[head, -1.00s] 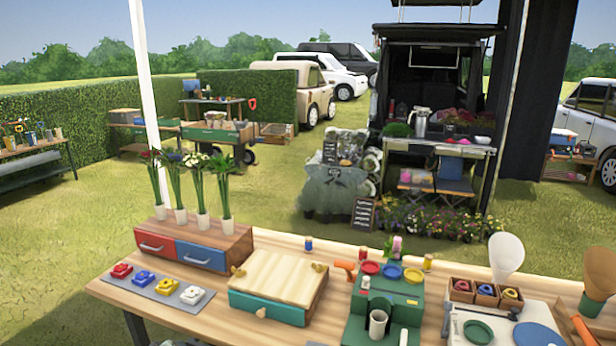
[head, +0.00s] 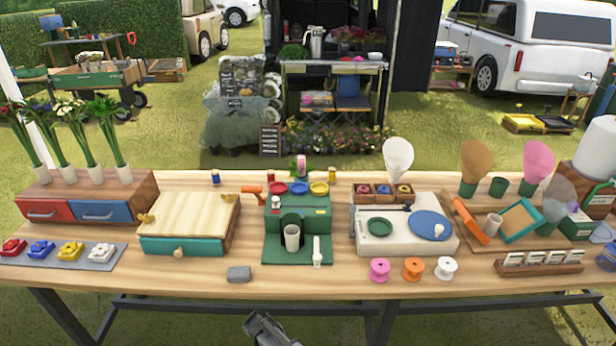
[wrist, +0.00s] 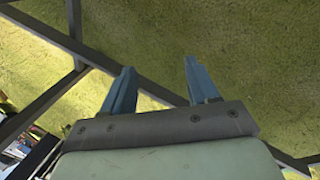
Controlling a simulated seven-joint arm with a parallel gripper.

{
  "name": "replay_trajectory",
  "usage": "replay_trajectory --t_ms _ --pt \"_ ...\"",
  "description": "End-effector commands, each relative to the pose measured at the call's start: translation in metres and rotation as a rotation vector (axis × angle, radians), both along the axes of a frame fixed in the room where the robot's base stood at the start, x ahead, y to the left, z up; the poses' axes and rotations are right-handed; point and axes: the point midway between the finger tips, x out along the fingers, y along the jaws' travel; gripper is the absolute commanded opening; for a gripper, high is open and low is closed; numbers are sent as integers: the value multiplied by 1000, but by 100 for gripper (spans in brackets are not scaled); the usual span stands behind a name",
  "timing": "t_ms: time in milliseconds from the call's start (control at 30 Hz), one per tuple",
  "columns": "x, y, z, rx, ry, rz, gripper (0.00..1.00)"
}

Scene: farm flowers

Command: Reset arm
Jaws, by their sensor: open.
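My gripper (wrist: 157,80) is open and empty in the wrist view. Its two blue-grey fingers stand apart over grass, with dark table-frame bars behind them. In the head view, part of my arm (head: 268,330) shows at the bottom edge, in front of the wooden table (head: 200,281) and apart from it. The fingertips cannot be made out in the head view.
Near the table's front edge are a grey block (head: 239,274), a pink spool (head: 380,270), an orange spool (head: 413,269) and a white spool (head: 446,268). A green machine (head: 298,225) stands mid-table. Dark table legs (head: 60,318) and crossbars run below.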

Motion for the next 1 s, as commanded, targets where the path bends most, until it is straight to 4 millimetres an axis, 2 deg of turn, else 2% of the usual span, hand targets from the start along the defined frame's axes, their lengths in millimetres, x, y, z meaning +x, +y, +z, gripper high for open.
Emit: replay_trajectory --t_ms 33,200,400,500,733,900,1000 --pt "-14 -30 -6 -6 37 -41 59" --pt "-55 -104 -26 -15 154 -156 59" --pt "-115 -175 -39 -9 293 -293 59" --pt "-148 -204 -43 4 363 -361 59" --pt "-228 -252 -42 51 521 -514 59" --pt "-276 -268 -37 93 613 -603 59" --pt "-294 -272 -35 111 647 -638 59"
